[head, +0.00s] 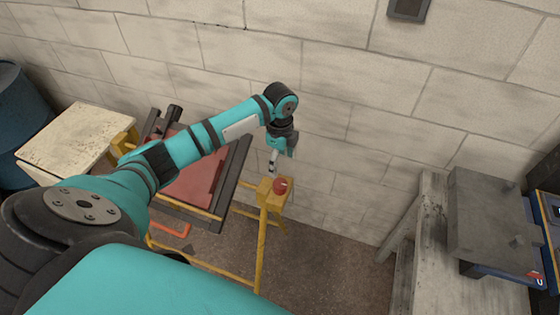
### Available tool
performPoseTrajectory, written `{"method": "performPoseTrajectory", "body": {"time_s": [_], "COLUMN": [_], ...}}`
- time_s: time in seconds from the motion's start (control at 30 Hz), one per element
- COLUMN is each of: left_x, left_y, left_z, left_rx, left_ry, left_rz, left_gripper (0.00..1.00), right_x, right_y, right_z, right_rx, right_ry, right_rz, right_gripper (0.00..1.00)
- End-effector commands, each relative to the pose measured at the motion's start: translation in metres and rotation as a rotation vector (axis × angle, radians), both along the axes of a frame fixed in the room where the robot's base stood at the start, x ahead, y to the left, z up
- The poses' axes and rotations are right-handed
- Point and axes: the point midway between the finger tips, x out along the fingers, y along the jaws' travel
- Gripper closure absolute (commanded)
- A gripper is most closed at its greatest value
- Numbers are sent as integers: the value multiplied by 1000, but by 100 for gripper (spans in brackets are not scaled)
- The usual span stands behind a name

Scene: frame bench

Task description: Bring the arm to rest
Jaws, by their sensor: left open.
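My left arm reaches in from the lower left, over a red-topped bench frame (197,180). My left gripper (275,165) hangs at the arm's end, pointing down, small in the picture and open. It is just above a small red round thing (281,186) on top of a yellow post (264,205). I see nothing held between its fingers. I cannot tell whether the fingers touch anything. My right gripper is out of view.
A white block wall (400,100) stands close behind. A pale table (78,140) and a blue barrel (22,110) are at left. A worn bench (425,245) with a grey box (488,215) is at right. Bare floor (325,265) shows between.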

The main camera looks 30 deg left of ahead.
Motion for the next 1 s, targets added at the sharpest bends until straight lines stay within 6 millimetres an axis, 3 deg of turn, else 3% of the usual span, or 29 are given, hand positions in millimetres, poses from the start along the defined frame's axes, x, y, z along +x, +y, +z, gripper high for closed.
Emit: {"method": "performPoseTrajectory", "body": {"time_s": [0.33,0.47,0.63,0.8,1.0], "left_x": [-1,-14,-67,-132,-185], "left_y": [-1,-23,-91,-146,-157], "left_z": [-1,-16,-51,-60,-46], "left_rx": [-1,-13,-70,-164,-224], "left_ry": [0,-3,-41,-108,-162], "left_rz": [0,11,118,379,709], "left_gripper": [32,32,32,32,32], "right_x": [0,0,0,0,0], "right_y": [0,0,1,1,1], "right_z": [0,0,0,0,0], "right_rx": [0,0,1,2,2], "right_ry": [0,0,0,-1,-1], "right_rz": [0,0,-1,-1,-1], "right_gripper": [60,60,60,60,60]}}
